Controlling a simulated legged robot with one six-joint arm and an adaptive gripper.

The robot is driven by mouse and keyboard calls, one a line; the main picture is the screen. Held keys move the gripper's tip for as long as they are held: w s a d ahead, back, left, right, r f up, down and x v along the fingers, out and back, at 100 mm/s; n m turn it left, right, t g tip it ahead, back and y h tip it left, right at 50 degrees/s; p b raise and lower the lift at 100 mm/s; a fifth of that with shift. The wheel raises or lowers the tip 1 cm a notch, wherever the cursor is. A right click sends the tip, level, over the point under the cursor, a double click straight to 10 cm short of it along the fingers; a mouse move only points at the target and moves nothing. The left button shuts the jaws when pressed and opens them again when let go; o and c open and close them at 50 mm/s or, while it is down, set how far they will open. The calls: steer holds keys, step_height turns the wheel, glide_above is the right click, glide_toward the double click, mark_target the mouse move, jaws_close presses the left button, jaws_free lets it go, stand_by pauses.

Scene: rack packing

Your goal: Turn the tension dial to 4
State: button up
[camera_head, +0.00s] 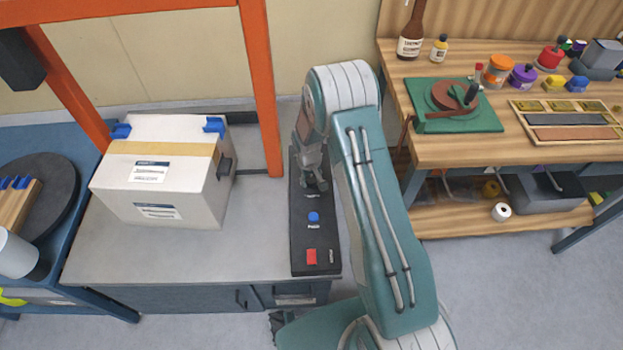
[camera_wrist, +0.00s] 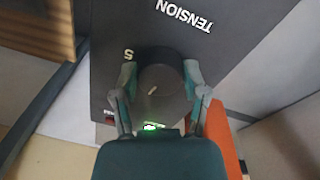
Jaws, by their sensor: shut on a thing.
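The tension dial (camera_wrist: 161,72) is a round black knob on the black control panel (camera_wrist: 112,30). In the wrist view, the upside-down word TENSION is printed beside it, and a pale mark on the knob points towards the lower left. A figure that looks like 5 stands at its upper left; other scale figures are hidden or unreadable. My gripper (camera_wrist: 160,78) is shut on the dial, with one finger on each side. In the head view, my gripper (camera_head: 316,176) is at the far end of the panel (camera_head: 299,235) and hides the dial.
A blue button (camera_head: 314,217) and a red button (camera_head: 311,256) sit nearer on the panel. A taped white box (camera_head: 125,195) stands on the grey bench (camera_head: 230,250) to the left, under an orange frame (camera_head: 258,80). A wooden workbench (camera_head: 450,150) with tools is at right.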

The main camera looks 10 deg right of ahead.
mark_target(307, 179)
steer(key=m, duration=0.6)
steer(key=shift+a+m, duration=0.15)
steer(key=shift+m, duration=0.25)
steer(key=shift+w, duration=0.1)
stand_by(0.3)
steer(key=o, duration=1.1)
steer(key=shift+f, duration=0.1)
steer(key=shift+o, duration=0.2)
step_height(307, 179, up, 12)
steer(key=shift+w+a+g, duration=0.15)
steer(key=shift+a+g, duration=0.15)
steer(key=shift+a, duration=0.15)
